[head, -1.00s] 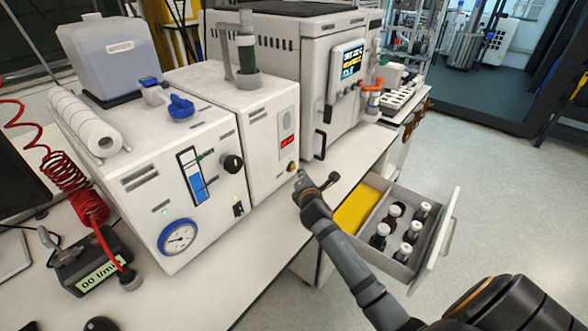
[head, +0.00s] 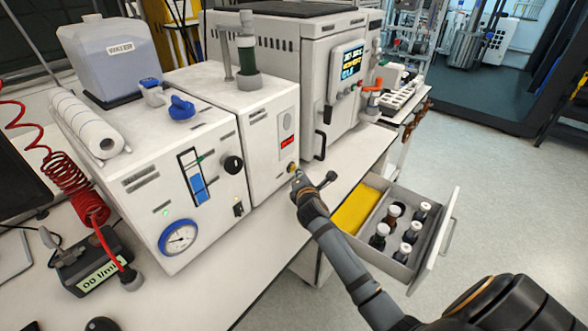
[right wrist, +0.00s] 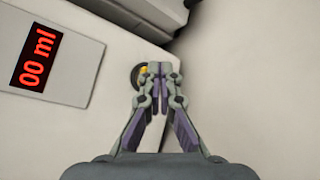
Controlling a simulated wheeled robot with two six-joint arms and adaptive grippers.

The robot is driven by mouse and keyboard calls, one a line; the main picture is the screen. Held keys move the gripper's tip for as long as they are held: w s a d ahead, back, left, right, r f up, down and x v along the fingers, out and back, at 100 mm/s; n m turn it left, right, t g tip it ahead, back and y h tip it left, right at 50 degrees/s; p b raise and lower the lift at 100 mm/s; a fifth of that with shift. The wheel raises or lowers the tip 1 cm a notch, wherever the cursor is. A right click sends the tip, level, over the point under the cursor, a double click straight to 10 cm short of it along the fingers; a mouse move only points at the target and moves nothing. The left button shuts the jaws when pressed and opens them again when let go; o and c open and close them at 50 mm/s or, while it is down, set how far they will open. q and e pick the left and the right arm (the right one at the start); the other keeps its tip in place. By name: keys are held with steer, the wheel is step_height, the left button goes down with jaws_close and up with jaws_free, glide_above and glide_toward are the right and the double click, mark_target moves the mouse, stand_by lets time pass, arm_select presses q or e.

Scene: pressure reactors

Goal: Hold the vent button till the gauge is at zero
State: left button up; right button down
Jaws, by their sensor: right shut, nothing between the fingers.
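A round gauge (head: 180,237) with a blue rim is on the front of the left white box; its needle is too small to read surely. A small yellow button (head: 293,167) in a dark ring is low on the front of the middle white box; no label on it is readable. It also shows in the right wrist view (right wrist: 143,71), partly hidden by a fingertip. My right gripper (head: 297,176) is shut and empty, its fingertips (right wrist: 160,68) at the button's edge. I cannot tell whether they touch or press it. My left gripper is not in view.
A red display (right wrist: 33,59) reading "00 ml" is beside the button. The reactor cabinet (head: 325,80) stands to the right. A black-headed knob or lever (head: 329,178) is close by my gripper.

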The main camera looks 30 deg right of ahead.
steer(key=shift+w+a, duration=0.15)
steer(key=shift+w, duration=0.2)
stand_by(1.4)
steer(key=shift+s, duration=0.1)
steer(key=shift+s+d+r+p, duration=0.1)
steer(key=shift+s+d+p, duration=0.15)
steer(key=shift+s+p, duration=0.35)
steer(key=shift+s, duration=0.1)
steer(key=shift+s+d+p, duration=0.35)
steer(key=shift+s+p, duration=0.05)
steer(key=shift+s, duration=0.35)
steer(key=shift+s+d+p, duration=0.35)
steer(key=shift+s, duration=0.35)
steer(key=shift+s+d, duration=0.3)
steer(key=shift+s, duration=0.55)
